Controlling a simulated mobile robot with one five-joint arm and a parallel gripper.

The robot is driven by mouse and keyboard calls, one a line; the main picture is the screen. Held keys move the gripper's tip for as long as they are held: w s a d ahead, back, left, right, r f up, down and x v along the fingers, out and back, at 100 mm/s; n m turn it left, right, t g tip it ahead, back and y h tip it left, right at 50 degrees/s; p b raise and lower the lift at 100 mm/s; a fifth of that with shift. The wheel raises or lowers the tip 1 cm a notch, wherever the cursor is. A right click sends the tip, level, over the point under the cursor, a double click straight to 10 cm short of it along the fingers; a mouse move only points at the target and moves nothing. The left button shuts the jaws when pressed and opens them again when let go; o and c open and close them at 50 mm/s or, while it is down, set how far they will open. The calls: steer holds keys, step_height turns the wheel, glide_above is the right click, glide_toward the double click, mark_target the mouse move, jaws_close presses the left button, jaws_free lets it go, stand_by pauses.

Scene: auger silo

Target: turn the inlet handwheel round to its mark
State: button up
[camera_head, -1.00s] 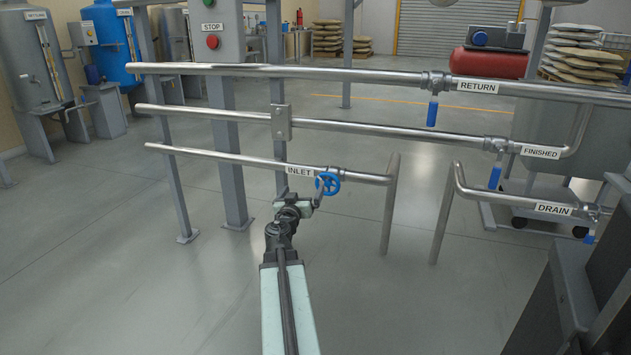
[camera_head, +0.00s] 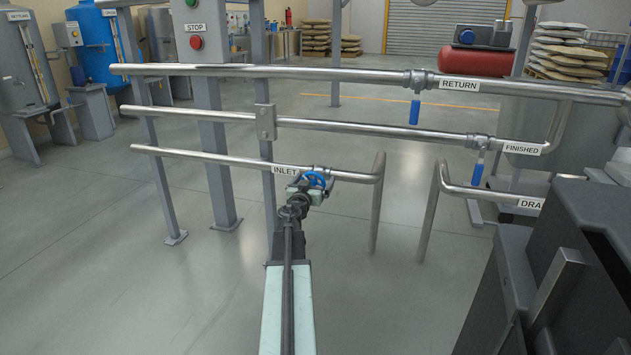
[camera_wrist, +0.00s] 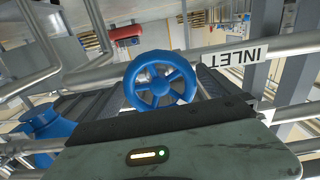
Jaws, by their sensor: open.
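The inlet handwheel is a small blue spoked wheel (camera_head: 316,179) on the lowest pipe, just right of the INLET label (camera_head: 285,169). In the wrist view the handwheel (camera_wrist: 160,80) faces me, in the middle of the picture. My gripper (camera_head: 312,189) is at the wheel, partly covering its lower part in the head view. In the wrist view my gripper's dark ridged fingers (camera_wrist: 160,92) stand apart, one on each side of the wheel. Whether they touch the rim I cannot tell. I cannot make out a mark on the wheel or the pipe.
The FINISHED pipe (camera_head: 350,128) and RETURN pipe (camera_head: 300,73) run above the inlet pipe, with blue lever valves at right. A grey post (camera_head: 267,200) stands just left of the wheel. The DRAIN pipe (camera_head: 428,215) is to the right.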

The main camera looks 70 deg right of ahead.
steer(key=shift+d, duration=0.8)
